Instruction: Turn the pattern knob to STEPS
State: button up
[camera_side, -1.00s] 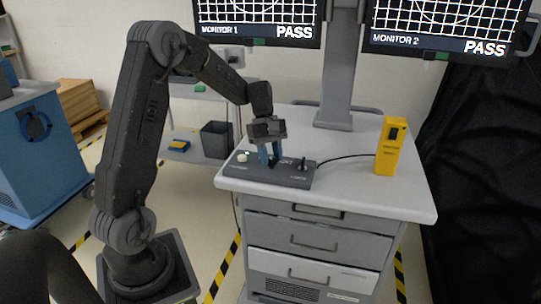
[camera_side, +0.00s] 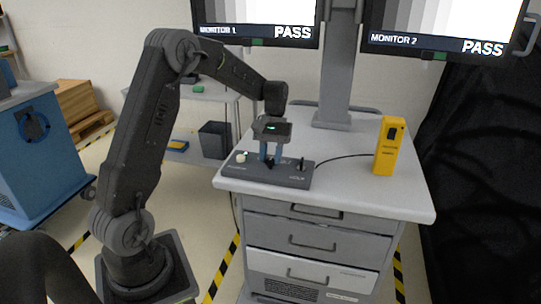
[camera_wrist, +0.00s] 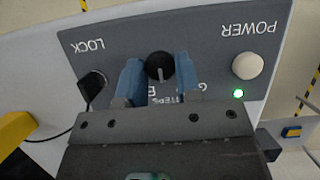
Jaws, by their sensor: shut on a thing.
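The pattern knob (camera_wrist: 159,66) is small, round and black with a pale pointer line. It sits on a dark grey control box (camera_side: 287,180) on the cart top. My gripper (camera_side: 270,161) points down at the box with its blue fingers shut on the knob. In the wrist view, a finger stands on each side of the knob, and the pointer line faces down the picture toward a partly hidden label whose letters look like the end of STEPS. The fingers and gripper body hide most of the labels. Monitor 1 (camera_side: 262,14) and monitor 2 (camera_side: 440,20) show stepped grey bars and PASS.
On the box are a white POWER button (camera_wrist: 248,66), a lit green lamp (camera_wrist: 238,94) and a black LOCK switch (camera_wrist: 93,83). A cable runs to a yellow handheld unit (camera_side: 389,146) at right. The front of the cart top (camera_side: 360,195) is clear.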

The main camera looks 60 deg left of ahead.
dwell(0.3)
jog(key=o, duration=0.9)
jog(key=v, duration=1.3)
jog(key=shift+w+a+r, duration=0.1)
jog(key=shift+w+r, duration=0.1)
jog(key=shift+r, duration=0.15)
